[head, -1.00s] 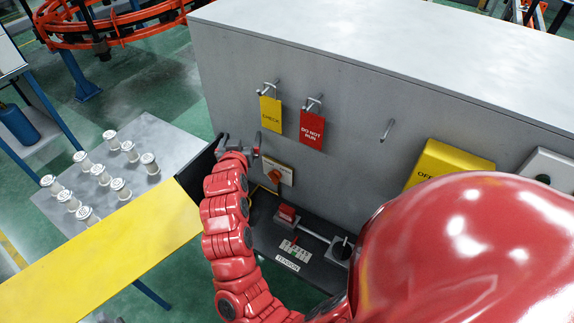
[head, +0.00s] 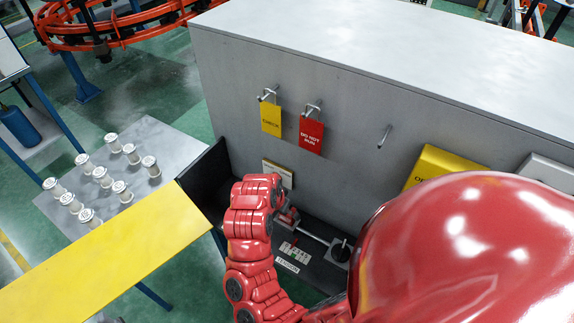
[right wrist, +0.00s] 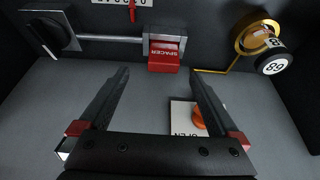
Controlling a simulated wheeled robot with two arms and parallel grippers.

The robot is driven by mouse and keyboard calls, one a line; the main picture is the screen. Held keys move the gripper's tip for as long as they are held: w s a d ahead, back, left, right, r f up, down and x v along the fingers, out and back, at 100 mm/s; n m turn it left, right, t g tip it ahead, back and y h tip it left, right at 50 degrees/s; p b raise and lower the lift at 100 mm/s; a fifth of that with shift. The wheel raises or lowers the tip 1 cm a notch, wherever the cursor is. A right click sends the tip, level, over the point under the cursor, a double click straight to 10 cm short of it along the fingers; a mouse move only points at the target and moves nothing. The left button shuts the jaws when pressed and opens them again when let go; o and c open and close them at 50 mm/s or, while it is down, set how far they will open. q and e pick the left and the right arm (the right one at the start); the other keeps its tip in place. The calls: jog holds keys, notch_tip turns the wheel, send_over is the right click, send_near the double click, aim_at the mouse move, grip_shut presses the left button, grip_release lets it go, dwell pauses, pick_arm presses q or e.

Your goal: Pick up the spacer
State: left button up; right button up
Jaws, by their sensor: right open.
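The red spacer (right wrist: 163,58), labelled SPACER, sits on a grey block on a rod in the right wrist view. In the head view, only part of the spacer (head: 291,215) shows beside my red arm. My right gripper (right wrist: 158,74) is open and empty. In the right wrist view its two dark fingers point toward the spacer, one to each side of it, with gaps between. In the head view, my arm mostly hides this gripper. My left gripper is not in view.
A black knob (right wrist: 48,35) is at the rod's other end. A brass ring with a numbered spool (right wrist: 272,64) is to the right. Tags (head: 311,134) hang on the grey cabinet (head: 350,140). Several white spools stand on a table (head: 150,133).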

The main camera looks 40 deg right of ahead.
aim_at(287, 218)
jog(key=shift+x, duration=1.1)
jog(key=shift+w+d+f+p, duration=0.15)
jog(key=shift+d+f+p, duration=0.2)
jog(key=shift+p, duration=0.35)
jog(key=x, duration=0.1)
jog(key=p+x, duration=0.1)
jog(key=shift+w+d+f, duration=0.15)
jog(key=shift+w+f, duration=0.15)
jog(key=shift+f, duration=0.05)
jog(key=shift+w+d+f+p, duration=0.15)
jog(key=shift+f+p, duration=0.2)
jog(key=shift+f, duration=0.35)
jog(key=c, duration=1.5)
